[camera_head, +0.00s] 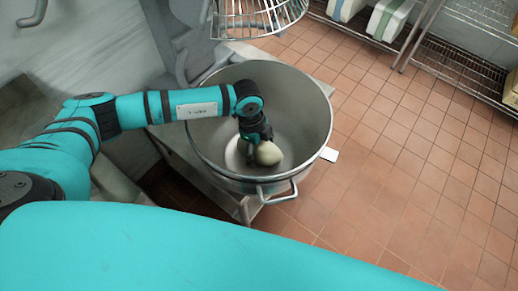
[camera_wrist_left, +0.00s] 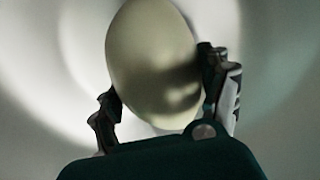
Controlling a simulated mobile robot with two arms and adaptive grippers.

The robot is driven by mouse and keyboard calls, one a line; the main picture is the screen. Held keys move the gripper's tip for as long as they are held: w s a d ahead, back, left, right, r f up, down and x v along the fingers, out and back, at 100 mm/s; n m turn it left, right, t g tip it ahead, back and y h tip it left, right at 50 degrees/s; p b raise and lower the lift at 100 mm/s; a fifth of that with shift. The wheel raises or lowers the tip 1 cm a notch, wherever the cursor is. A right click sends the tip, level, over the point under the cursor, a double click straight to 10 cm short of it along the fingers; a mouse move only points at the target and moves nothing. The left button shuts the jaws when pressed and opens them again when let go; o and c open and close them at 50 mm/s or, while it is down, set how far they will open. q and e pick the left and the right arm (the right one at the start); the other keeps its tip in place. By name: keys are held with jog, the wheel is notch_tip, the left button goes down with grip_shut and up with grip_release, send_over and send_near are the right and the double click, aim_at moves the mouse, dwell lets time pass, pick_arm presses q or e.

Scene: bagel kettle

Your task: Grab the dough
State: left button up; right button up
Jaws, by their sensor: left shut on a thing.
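The dough (camera_head: 268,153) is a pale, smooth, egg-shaped lump inside the large metal kettle (camera_head: 315,112). In the left wrist view the dough (camera_wrist_left: 150,60) sits between two dark fingers, one on each side. My left gripper (camera_head: 256,146) reaches down into the kettle and is shut on the dough. It also shows in the left wrist view (camera_wrist_left: 165,95). I cannot tell whether the dough touches the kettle's bottom. My right gripper is not in view.
The kettle has a handle (camera_head: 279,194) at its front and stands on a metal stand. A wire whisk or guard (camera_head: 255,18) hangs above its far rim. Wire shelves (camera_head: 455,65) stand at the upper right. The tiled floor (camera_head: 400,190) to the right is clear.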

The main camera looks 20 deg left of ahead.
pick_arm(q)
notch_tip(320, 180, up, 10)
jog(key=shift+r, duration=0.15)
notch_tip(320, 180, up, 18)
jog(key=p, duration=1.8)
jog(key=shift+r, duration=0.25)
